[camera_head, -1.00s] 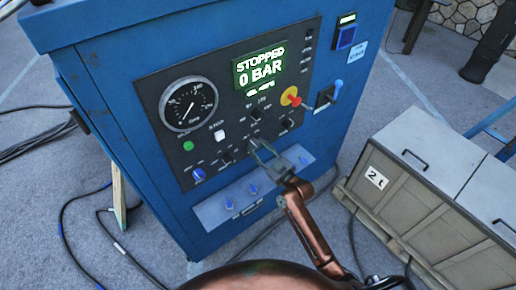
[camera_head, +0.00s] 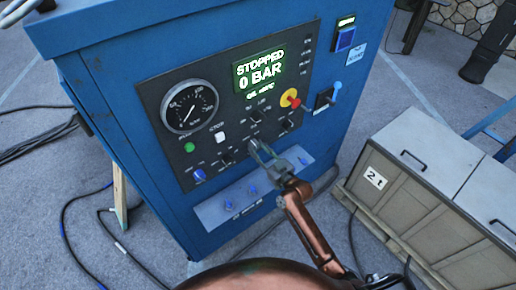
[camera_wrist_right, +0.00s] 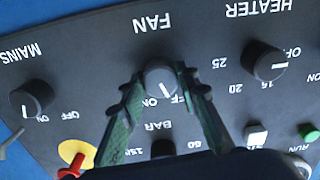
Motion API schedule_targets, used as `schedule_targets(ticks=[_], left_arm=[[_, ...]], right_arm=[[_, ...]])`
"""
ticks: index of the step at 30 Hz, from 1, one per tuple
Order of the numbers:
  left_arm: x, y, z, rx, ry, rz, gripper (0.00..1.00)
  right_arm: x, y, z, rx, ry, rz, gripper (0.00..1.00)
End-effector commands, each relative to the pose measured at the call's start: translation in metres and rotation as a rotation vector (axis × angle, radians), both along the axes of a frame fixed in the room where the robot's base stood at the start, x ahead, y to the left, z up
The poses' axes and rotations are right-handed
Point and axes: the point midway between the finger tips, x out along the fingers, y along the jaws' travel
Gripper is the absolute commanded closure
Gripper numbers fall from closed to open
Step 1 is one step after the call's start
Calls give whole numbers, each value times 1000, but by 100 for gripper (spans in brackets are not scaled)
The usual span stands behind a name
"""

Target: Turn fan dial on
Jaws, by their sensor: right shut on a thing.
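The fan dial (camera_wrist_right: 158,80) is a round grey knob with a white mark, under the FAN label in the right wrist view. Its mark points between the ON and OFF labels, nearer OFF. My right gripper (camera_wrist_right: 157,92) has its two green fingers on either side of the dial, shut on it. The display (camera_head: 259,72) reads STOPPED and 0 BAR. My left gripper is not in view.
The mains knob (camera_wrist_right: 32,98) and heater knob (camera_wrist_right: 264,60) flank the fan dial. A red and yellow button (camera_head: 290,99) sits above right of my gripper. A grey crate (camera_head: 405,205) stands right of the blue cabinet (camera_head: 110,115). Cables lie on the floor.

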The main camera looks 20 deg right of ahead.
Motion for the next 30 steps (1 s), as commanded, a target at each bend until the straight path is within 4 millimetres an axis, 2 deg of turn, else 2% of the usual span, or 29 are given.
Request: schedule_targets(ticks=[3, 15, 30], left_arm=[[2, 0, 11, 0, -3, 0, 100], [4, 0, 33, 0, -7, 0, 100], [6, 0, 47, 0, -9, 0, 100]], right_arm=[[0, 0, 4, 97, 35, 1, 95], [0, 0, 4, 451, 164, 0, 95], [0, 1, 3, 750, 272, 0, 95]])
